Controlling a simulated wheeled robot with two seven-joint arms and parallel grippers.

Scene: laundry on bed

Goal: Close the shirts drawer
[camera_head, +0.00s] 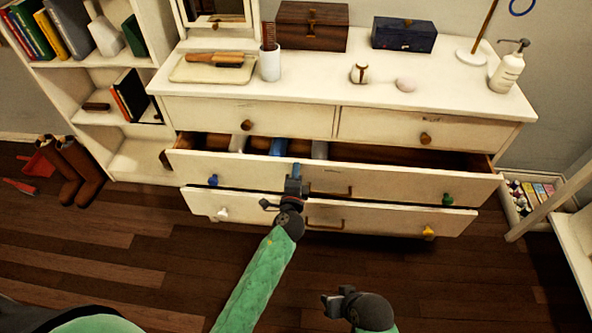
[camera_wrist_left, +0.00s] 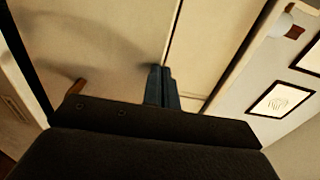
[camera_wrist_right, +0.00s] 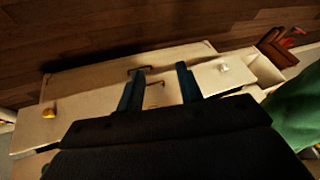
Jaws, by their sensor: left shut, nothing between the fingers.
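The white dresser's middle drawer (camera_head: 400,183) is pulled out, with a blue knob (camera_head: 213,180) and a green knob (camera_head: 447,199). Folded cloth (camera_head: 278,146) shows inside its left part. The lower drawer (camera_head: 380,218), with white and yellow knobs, also stands out from the dresser. I see no label telling which is the shirts drawer. My left gripper (camera_head: 295,173) is shut and empty at the middle drawer's front; I cannot tell whether it touches. Its closed fingers show in the left wrist view (camera_wrist_left: 162,84). My right gripper (camera_wrist_right: 158,85) is open and empty, low in front of the dresser.
The two top drawers (camera_head: 250,116) are shut. The dresser top (camera_head: 330,88) holds boxes, a tray, a cup and a pump bottle (camera_head: 507,68). A bookshelf (camera_head: 100,62) stands left, with boots (camera_head: 78,165) beside it. A bin (camera_head: 520,190) sits right. The floor in front is clear.

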